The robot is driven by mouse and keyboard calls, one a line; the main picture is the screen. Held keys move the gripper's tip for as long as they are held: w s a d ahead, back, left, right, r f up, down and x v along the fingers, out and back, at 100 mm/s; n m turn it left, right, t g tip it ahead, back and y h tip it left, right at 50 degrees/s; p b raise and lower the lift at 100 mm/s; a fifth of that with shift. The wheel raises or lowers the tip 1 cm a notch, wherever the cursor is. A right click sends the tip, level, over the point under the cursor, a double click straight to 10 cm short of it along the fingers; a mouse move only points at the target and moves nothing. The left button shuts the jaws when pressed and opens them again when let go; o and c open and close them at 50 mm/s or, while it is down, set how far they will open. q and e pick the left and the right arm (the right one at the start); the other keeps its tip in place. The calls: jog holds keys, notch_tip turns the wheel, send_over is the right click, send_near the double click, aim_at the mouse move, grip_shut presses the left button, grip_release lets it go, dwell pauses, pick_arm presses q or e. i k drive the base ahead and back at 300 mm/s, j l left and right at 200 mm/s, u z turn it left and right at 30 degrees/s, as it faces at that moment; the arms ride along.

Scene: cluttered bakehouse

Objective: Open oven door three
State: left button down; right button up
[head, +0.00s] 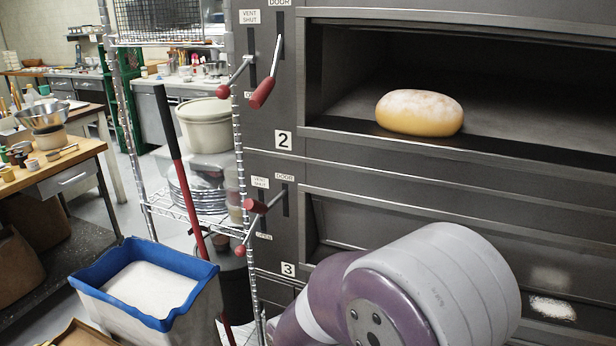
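The oven deck marked 3 (289,269) is the lower one, at the right of the head view. Its door lever has a red grip (256,206) and sits below the DOOR label, close to a metal rack post. A vent lever with a red ball (240,250) hangs just below it. The deck 3 front (345,222) is partly hidden by my purple and grey arm. A dark panel with a pale floury patch (552,308) shows there; I cannot tell whether this door is open or shut. Neither gripper is visible.
Deck 2 above is open, with a loaf (420,112) inside and its own red door handle (263,93). A wire rack (190,212), a red pole (180,175) and a blue-rimmed flour bin (92,280) stand left of the levers. A cluttered wooden table (85,150) is far left.

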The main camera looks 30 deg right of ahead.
aim_at(588, 276)
jog(key=z, duration=2.7)
